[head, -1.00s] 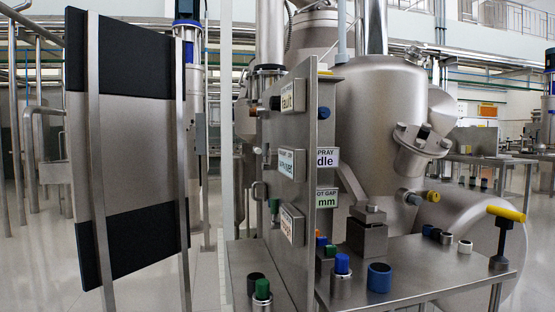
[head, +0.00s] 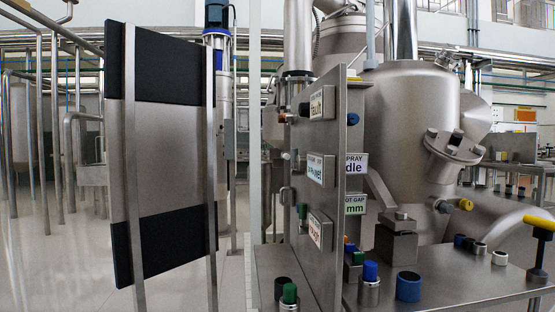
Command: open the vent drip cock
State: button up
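I cannot tell which fitting is the vent drip cock; no readable label names one. A steel panel (head: 330,255) stands in the middle, seen nearly edge-on, with small labelled displays and knobs. A small yellow-ended fitting (head: 465,204) sticks out near the vessel (head: 405,130). A yellow T-shaped handle (head: 540,224) stands upright at the right edge. On the steel bench (head: 440,288) are a blue-capped fitting (head: 370,271), a green-capped fitting (head: 289,293) and a blue ring-like knob (head: 408,286). My gripper is not in view.
A tall board with dark ends (head: 165,140) on steel posts stands at the left, close by. A grey block with a lever (head: 396,240) sits on the bench. Pale open floor (head: 65,260) shows at the far left. Pipes and tanks fill the background.

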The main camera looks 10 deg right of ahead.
aim_at(284, 155)
jog(key=k, duration=0.5)
jog(key=u, duration=0.95)
jog(key=i, duration=1.45)
jog(key=z, duration=0.4)
